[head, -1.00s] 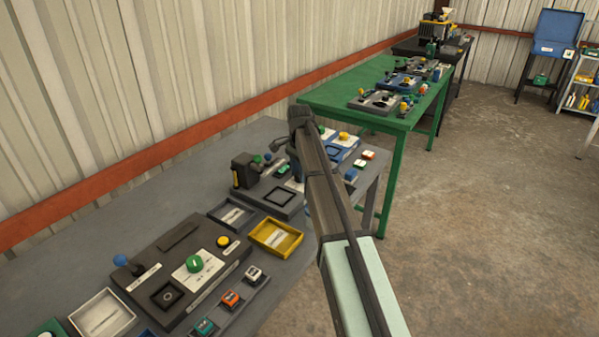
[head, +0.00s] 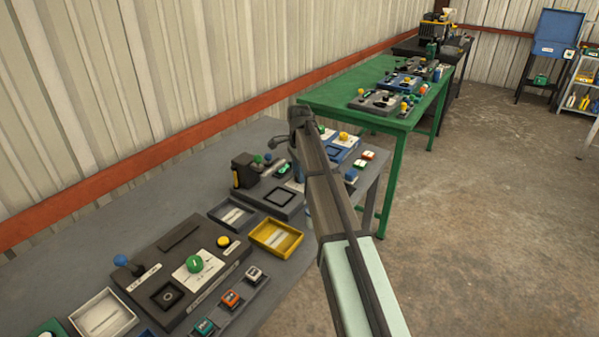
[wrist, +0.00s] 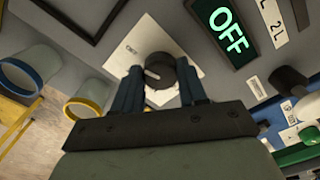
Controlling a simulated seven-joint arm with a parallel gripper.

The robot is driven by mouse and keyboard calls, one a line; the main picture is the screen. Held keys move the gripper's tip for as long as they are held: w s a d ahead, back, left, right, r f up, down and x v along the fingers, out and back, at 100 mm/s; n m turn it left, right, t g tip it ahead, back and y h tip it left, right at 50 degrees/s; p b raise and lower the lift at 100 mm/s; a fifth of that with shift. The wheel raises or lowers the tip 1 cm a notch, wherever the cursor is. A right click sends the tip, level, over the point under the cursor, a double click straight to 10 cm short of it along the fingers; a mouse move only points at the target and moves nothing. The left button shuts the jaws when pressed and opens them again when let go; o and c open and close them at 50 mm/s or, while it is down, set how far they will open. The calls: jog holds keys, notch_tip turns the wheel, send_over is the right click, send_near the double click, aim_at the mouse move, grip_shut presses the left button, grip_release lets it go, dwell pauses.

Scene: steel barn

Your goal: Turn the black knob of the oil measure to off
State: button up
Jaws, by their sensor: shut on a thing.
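In the wrist view, the black knob (wrist: 160,72) sits on a white plate (wrist: 121,58) on the grey face of the oil measure (wrist: 70,50). A short white mark shows on the knob's front. My gripper (wrist: 160,66) has its two blue fingers on either side of the knob and is shut on it. A green panel reading OFF (wrist: 226,30) is lit beside the white plate. In the head view, my arm covers the far end of the grey table, and I cannot make out the knob there.
A blue-rimmed cup (wrist: 20,76) and a yellow-rimmed cup (wrist: 87,108) are at the left of the wrist view. A dark lever (wrist: 288,80) is at the right. In the head view, a yellow tray (head: 276,238) and a dark control board (head: 150,262) lie nearer on the table.

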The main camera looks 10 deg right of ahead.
jog(key=o, duration=1.1)
jog(key=shift+c, duration=0.2)
jog(key=shift+r, duration=0.1)
notch_tip(320, 180, up, 14)
jog(key=shift+f, duration=0.2)
